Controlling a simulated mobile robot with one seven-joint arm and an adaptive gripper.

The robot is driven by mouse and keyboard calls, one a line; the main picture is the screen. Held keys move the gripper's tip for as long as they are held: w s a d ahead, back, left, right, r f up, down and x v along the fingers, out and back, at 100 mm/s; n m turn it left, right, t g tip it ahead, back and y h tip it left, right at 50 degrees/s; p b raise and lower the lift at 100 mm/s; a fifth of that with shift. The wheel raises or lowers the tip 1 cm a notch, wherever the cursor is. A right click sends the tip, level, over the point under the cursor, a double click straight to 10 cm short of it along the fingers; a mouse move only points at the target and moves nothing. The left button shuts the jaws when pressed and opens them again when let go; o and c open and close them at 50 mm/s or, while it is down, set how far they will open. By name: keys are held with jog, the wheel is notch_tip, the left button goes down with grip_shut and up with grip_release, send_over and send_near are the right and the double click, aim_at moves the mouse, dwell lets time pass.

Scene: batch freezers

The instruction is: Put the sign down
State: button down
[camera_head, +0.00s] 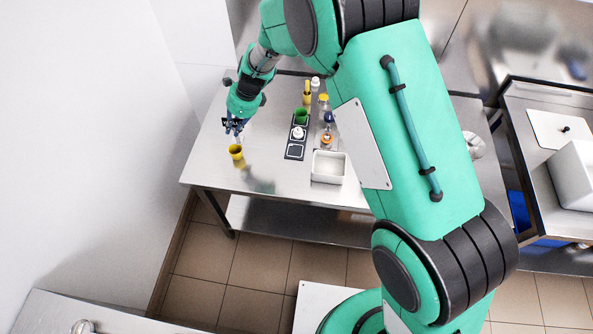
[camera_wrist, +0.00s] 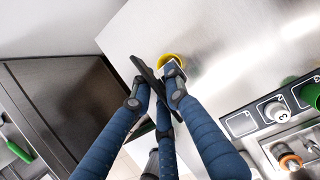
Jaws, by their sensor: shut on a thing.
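The sign is a small black plate with pale lettering (camera_head: 231,121), too small to read, at my gripper in the head view. In the wrist view the sign (camera_wrist: 147,74) shows nearly edge-on as a thin dark plate between the blue fingers. My gripper (camera_head: 236,130) is shut on the sign, above the left part of the steel table (camera_head: 215,160). It shows in the wrist view too (camera_wrist: 155,90).
A black tray with marked squares (camera_head: 294,151) holds a green cup (camera_head: 301,116) and a white piece (camera_head: 298,132). Several small bottles stand beside it, with a white bin (camera_head: 328,167) in front. The table's left side around the yellow cup is mostly clear.

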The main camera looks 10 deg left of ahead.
jog(key=s+d+f+b, duration=0.1)
jog(key=s+d, duration=0.4)
jog(key=d, duration=0.5)
jog(key=s+d+f+b, duration=0.2)
jog(key=s+d, duration=0.4)
jog(key=d, duration=0.4)
jog(key=s+d+f+b, duration=0.1)
jog(key=s+d, duration=0.5)
jog(key=d, duration=0.4)
jog(key=shift+s+f+b, duration=0.25)
jog(key=shift+f+b, duration=0.1)
jog(key=w+a+b, duration=0.1)
jog(key=w+a, duration=0.2)
jog(key=w, duration=0.4)
jog(key=w+a+f+b, duration=0.1)
jog(key=w+a, duration=0.3)
jog(key=w, duration=0.3)
jog(key=shift+w+a+f, duration=0.15)
jog(key=shift+f, duration=0.1)
jog(key=shift+f+b, duration=0.7)
jog(key=shift+f, duration=1.05)
jog(key=shift+f, duration=0.1)
jog(key=c, duration=1.7)
grip_release()
